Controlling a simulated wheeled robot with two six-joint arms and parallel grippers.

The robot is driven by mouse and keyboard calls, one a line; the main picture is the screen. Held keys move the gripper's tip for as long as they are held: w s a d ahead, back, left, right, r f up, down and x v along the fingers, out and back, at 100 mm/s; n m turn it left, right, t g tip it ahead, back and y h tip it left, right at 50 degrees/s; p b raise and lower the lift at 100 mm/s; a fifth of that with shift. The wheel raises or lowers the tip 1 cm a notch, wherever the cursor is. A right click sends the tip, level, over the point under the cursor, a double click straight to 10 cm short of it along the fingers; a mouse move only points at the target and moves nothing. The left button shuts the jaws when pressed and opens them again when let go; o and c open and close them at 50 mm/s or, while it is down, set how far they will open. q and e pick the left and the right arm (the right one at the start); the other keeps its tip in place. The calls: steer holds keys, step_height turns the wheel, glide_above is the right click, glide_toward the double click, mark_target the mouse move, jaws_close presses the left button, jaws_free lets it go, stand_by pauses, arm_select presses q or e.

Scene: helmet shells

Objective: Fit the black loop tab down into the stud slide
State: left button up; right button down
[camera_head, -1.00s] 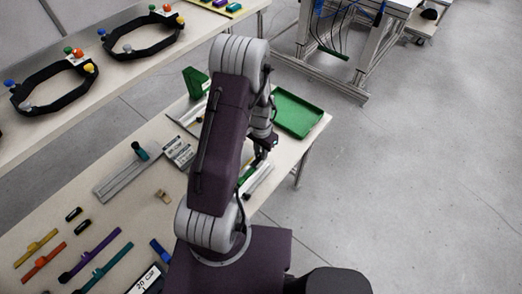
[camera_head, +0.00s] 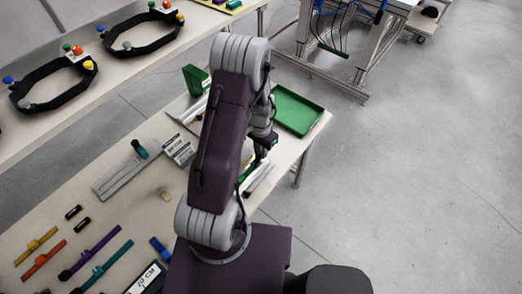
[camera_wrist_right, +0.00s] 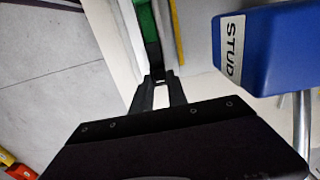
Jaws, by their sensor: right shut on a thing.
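My right gripper (camera_head: 266,142) is over the right part of the near table, partly behind my own arm in the head view. In the right wrist view its fingers (camera_wrist_right: 158,84) are close together on a narrow dark piece (camera_wrist_right: 152,58), which looks like the black loop tab. A blue block labelled STUD (camera_wrist_right: 268,52) is to the right of the fingers. A pale rail-like part (camera_head: 259,178) lies below the gripper in the head view; I cannot tell whether it is the stud slide. My left gripper is out of view.
A green tray (camera_head: 298,110) is at the table's right end. A green upright block (camera_head: 194,79) stands at the back. A grey ruler-like gauge with a teal knob (camera_head: 122,172) lies to the left, with several coloured straps. Two black bands sit on the far table.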

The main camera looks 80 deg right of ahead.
stand_by(0.8)
steer(key=shift+f+b, duration=0.5)
steer(key=shift+f, duration=0.5)
steer(key=c, duration=1.2)
jaws_free()
steer(key=shift+c, duration=0.2)
steer(key=shift+r, duration=0.15)
step_height(320, 180, up, 9)
steer(key=shift+f, duration=0.1)
